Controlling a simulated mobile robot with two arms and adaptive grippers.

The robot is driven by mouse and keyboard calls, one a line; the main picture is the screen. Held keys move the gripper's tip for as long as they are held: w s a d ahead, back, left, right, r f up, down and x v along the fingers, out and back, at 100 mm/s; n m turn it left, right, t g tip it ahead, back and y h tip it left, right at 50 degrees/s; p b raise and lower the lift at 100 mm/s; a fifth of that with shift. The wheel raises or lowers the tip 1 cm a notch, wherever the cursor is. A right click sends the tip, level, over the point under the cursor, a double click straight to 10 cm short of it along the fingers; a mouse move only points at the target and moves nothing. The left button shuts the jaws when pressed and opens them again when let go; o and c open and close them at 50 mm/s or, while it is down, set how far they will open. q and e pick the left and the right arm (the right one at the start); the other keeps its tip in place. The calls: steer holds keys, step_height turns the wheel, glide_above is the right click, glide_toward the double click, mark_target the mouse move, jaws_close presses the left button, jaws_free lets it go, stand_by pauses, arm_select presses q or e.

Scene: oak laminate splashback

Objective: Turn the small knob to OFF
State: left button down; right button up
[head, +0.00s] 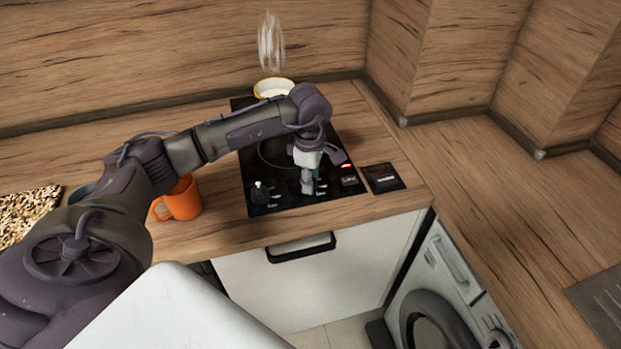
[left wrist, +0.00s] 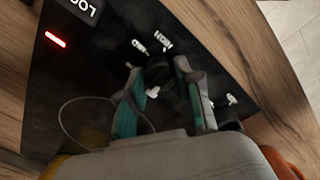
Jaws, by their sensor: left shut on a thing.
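The black cooktop (head: 262,168) is set in the wooden counter, with its controls along the front edge. My left gripper (head: 309,184) reaches down over the front of it. In the left wrist view its two teal-and-grey fingers (left wrist: 162,98) stand on either side of the small black knob (left wrist: 158,70), shut on it. White HIGH (left wrist: 163,40) and MID (left wrist: 140,46) marks show beside this knob. The fingers hide part of it, and I cannot read which mark it points to. Another black knob (head: 260,192) is to the left, apart from the gripper.
A steaming yellow-rimmed pot (head: 273,86) stands at the back of the cooktop. A red light (head: 346,166) glows at its right. An orange mug (head: 180,199) stands left of it, near my arm.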

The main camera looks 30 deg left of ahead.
arm_select(q)
steer(key=c, duration=0.8)
jaws_free()
steer(key=r, duration=1.2)
steer(key=shift+s, duration=0.25)
steer(key=shift+d, duration=0.1)
